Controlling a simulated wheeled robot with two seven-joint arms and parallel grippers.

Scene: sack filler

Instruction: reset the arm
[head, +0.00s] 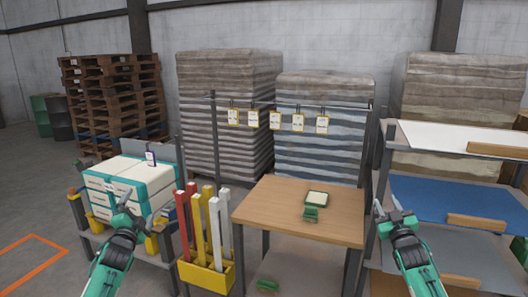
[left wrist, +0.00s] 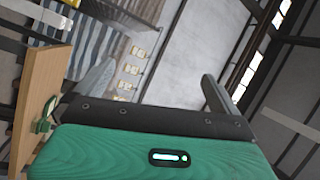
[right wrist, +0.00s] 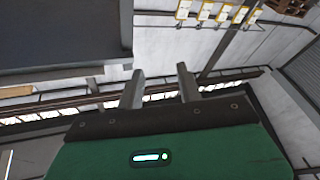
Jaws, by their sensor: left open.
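My left gripper (head: 124,202) is raised at the left in the head view, in front of the stacked white and teal sacks. Its fingers are wide apart and empty in the left wrist view (left wrist: 160,78). My right gripper (head: 387,206) is raised in front of the right shelf rack, right of the wooden table. In the right wrist view (right wrist: 160,72) its fingers stand apart with a smaller gap and nothing between them. Both arms are green and bent upward.
The wooden table (head: 267,208) holds a small green device (head: 316,199). A yellow bin (head: 207,277) of coloured bars stands left of it. The shelf rack (head: 437,194) is at the right. Tags (head: 276,121) hang from a rail behind. Pallets (head: 115,100) stand at the back.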

